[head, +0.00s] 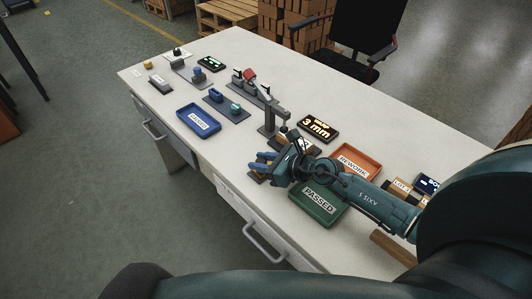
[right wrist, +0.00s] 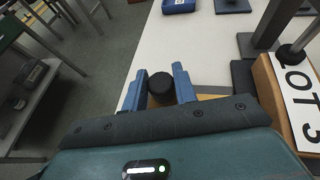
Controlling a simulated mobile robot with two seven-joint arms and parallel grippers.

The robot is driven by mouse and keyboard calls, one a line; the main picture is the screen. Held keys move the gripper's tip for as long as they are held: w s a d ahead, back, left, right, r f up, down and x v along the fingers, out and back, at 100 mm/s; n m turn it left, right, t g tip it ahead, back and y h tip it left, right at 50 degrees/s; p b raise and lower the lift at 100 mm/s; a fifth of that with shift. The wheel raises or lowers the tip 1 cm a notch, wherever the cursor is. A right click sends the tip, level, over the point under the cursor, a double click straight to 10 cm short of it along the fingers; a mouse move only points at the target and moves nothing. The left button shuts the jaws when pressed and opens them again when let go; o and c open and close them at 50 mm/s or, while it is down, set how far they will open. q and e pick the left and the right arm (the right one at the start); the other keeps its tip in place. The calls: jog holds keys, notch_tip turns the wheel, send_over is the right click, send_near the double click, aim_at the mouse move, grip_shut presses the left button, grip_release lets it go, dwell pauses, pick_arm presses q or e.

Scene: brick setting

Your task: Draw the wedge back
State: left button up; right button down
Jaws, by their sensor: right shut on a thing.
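My right gripper (head: 262,163) reaches in from the right, low over the near part of the table by the grey stand. In the right wrist view its two blue fingers (right wrist: 158,92) are closed on the sides of a round black knob (right wrist: 160,84). The wedge itself cannot be made out clearly; the fingers and palm hide what lies under the knob. A brick (right wrist: 268,100) with a white "LOT 3" label stands right of the fingers in the wrist view, beside the stand's dark base. My left gripper is not in view.
A grey stand (head: 270,117) rises just beyond the gripper, with a "3 mm" display (head: 317,128) to its right. A green "PASSED" tray (head: 318,222) and an orange "REWORK" tray (head: 375,174) lie near my forearm. A blue tray (head: 184,113) is at left. The table's near edge is close.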

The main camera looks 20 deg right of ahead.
jog(key=shift+s+a, duration=0.15)
jog(key=shift+a, duration=0.15)
jog(key=c, duration=1.3)
grip_release()
jog(key=shift+c, duration=0.2)
jog(key=shift+o, duration=1.2)
jog(key=shift+s+d+r, duration=0.15)
jog(key=shift+s+d, duration=0.15)
jog(key=shift+d, duration=0.1)
jog(key=v, duration=1)
jog(key=shift+s+d, duration=0.2)
jog(key=shift+s, duration=0.15)
jog(key=shift+s+d+r+b, duration=0.3)
jog(key=shift+s+r+b, duration=0.1)
jog(key=shift+s, duration=0.1)
